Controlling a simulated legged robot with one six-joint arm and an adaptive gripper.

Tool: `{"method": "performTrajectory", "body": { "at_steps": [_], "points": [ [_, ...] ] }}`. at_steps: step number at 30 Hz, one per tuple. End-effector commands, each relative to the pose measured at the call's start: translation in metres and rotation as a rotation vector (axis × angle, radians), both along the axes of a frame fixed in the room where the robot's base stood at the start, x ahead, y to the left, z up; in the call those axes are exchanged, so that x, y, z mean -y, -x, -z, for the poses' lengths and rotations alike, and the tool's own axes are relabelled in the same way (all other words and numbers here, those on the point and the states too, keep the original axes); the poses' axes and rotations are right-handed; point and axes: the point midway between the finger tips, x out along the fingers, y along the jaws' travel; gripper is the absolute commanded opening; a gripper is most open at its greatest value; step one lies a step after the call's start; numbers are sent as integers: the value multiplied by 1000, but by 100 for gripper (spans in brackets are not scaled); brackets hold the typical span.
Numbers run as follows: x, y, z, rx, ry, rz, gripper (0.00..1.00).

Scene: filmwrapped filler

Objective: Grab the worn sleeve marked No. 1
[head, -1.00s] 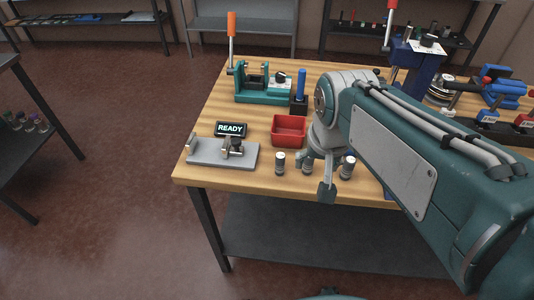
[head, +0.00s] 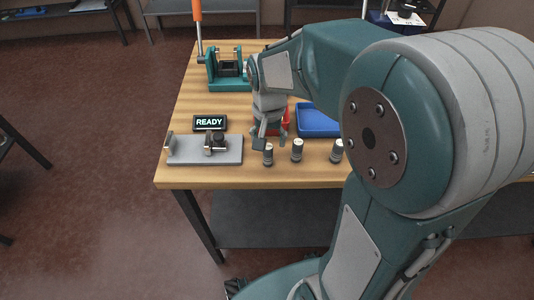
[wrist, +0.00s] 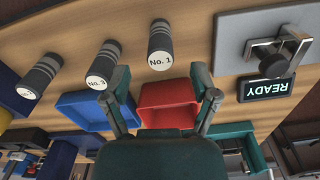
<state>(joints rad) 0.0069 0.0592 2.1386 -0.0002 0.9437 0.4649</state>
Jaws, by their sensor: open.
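The sleeve marked No. 1 (wrist: 160,46) is dark with grey bands and a white labelled end. In the wrist view it is just beyond my open fingers (wrist: 160,74), roughly centred between them with nothing held. In the head view, it appears to be the leftmost of the row of sleeves, upright near the table's front edge (head: 268,156). My gripper (head: 265,142) hangs close above and behind it there, pointing down. Whether a finger touches the sleeve cannot be told.
Sleeve No. 3 (wrist: 104,64) and another sleeve (wrist: 39,76), its label unreadable, stand beside it. A red bin (wrist: 168,104) and blue bin (wrist: 82,110) lie behind. A grey plate with a clamp (head: 180,150) and a READY display (head: 209,122) are at left.

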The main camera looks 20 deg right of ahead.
Motion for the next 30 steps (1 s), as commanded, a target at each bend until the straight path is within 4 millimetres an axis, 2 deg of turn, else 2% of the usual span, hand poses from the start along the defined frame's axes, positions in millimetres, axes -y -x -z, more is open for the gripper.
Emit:
{"method": "performTrajectory", "body": {
  "at_steps": [9,18,23,24,30],
  "points": [
    [-2,2,45,-4,0,0,77],
    [-2,1,50,0,0,0,77],
    [-2,1,49,0,0,0,6],
    [-2,1,49,0,0,0,0],
    [-2,1,50,-1,0,-1,0]
  ]
}}
